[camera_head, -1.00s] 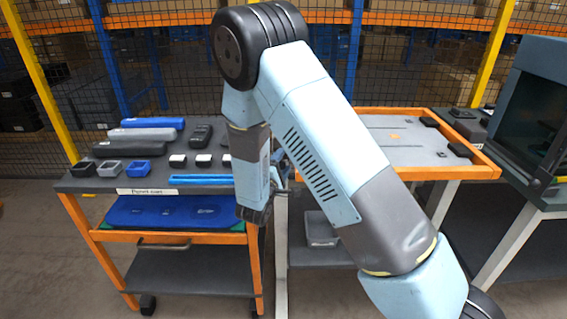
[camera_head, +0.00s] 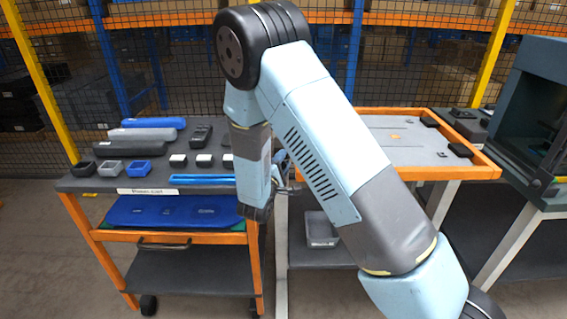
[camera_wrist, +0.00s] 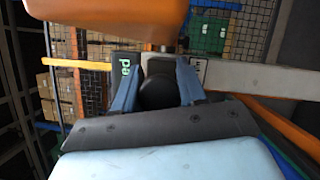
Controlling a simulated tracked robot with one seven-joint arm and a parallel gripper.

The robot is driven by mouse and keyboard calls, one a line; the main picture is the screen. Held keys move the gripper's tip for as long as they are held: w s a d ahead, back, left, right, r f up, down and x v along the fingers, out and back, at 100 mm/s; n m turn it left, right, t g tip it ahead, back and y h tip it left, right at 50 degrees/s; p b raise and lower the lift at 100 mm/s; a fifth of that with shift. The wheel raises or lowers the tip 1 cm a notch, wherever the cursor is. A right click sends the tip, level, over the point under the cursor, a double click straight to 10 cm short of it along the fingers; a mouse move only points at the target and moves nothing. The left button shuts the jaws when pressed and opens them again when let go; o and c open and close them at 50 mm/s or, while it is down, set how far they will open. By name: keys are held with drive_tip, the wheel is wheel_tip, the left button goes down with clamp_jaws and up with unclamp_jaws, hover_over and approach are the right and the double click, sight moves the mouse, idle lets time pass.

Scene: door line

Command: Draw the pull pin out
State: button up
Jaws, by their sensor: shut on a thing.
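In the head view my wrist hangs beside the right end of the parts cart (camera_head: 150,189), and the pin is not clearly visible there.
An orange part (camera_wrist: 115,15) hangs close above my fingers in the wrist view. A pale bar (camera_wrist: 255,77) runs to the right. An orange-rimmed table (camera_head: 468,173) stands right of the cart, with a grey bin (camera_head: 320,230) below. A dark machine (camera_head: 540,110) stands far right.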

sight(285, 166)
drive_tip(key=shift+d+f, duration=0.1)
clamp_jaws()
drive_tip(key=shift+s, duration=0.1)
drive_tip(key=s, duration=0.3)
drive_tip(key=shift+s+f, duration=0.15)
drive_tip(key=o, duration=1.1)
unclamp_jaws()
drive_tip(key=shift+c, duration=0.2)
